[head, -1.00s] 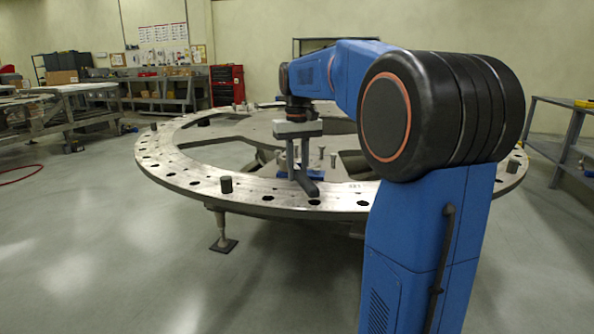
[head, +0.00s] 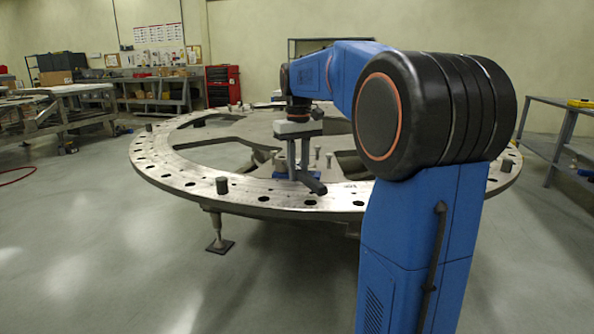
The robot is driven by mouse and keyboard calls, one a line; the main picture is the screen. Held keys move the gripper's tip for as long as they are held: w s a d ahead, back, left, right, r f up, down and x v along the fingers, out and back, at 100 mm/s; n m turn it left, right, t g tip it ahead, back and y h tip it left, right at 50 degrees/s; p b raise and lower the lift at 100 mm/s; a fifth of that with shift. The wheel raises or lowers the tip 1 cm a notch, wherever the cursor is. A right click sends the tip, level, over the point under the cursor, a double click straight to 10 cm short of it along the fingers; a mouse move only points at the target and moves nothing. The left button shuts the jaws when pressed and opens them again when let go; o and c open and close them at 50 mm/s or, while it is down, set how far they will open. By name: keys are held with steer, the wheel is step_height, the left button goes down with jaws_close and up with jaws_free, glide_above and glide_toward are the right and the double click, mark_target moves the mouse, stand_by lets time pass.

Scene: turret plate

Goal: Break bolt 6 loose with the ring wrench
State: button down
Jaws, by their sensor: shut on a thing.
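My gripper (head: 298,165) is shut on the dark grey ring wrench (head: 312,184) and points straight down over the near part of the turret plate (head: 240,193). The wrench lies low at the plate's inner rim, its free end pointing to the right and toward me. The wrench's ring end is hidden by my gripper, so I cannot tell whether it is around a bolt. I cannot tell which bolt is number 6.
A dark peg (head: 222,185) stands on the plate left of my gripper. Several small bolts (head: 328,160) stand upright just behind it to the right. A grey bench (head: 560,130) is at the right, a red tool cabinet (head: 223,86) at the back. The floor at front left is clear.

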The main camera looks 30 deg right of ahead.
steer(key=shift+a, duration=0.1)
steer(key=shift+r, duration=0.2)
stand_by(0.4)
steer(key=shift+r, duration=1.3)
